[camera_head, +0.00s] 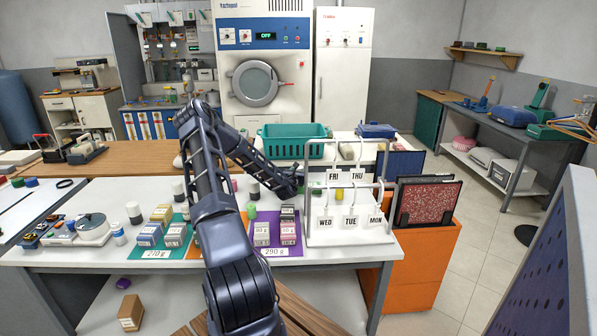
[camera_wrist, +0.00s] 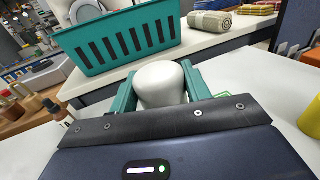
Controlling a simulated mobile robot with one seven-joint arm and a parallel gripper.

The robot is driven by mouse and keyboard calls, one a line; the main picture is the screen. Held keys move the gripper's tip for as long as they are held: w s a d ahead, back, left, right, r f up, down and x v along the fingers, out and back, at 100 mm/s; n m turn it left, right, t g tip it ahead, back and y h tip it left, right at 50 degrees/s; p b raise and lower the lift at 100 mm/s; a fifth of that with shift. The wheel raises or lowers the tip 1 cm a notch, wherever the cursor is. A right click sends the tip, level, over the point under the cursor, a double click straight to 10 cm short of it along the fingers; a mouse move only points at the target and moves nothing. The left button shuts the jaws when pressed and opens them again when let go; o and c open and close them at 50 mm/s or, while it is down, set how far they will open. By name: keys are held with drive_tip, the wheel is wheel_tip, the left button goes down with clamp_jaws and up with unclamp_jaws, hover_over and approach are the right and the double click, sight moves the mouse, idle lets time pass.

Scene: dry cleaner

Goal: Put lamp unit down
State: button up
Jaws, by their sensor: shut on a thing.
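The lamp unit (camera_wrist: 161,84) appears to be the white, rounded piece in the wrist view. My gripper (camera_wrist: 160,88) has its two teal fingers on either side of it, shut on it. The white table top (camera_wrist: 232,92) shows beyond the fingers. I cannot tell whether the lamp unit touches the table. In the head view my dark arm reaches over the table (camera_head: 90,208), with its end near the white rack. The lamp unit cannot be made out there.
A white rack (camera_head: 309,225) with day tags stands right of my arm's end. Small boxes stand on a purple mat (camera_head: 262,237) and a teal mat (camera_head: 181,244). A teal basket (camera_head: 292,148) is behind. An orange cabinet (camera_head: 420,265) is at the right.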

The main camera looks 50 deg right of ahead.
drive_tip(key=o, duration=1)
drive_tip(key=shift+f, duration=0.1)
drive_tip(key=shift+a, duration=0.1)
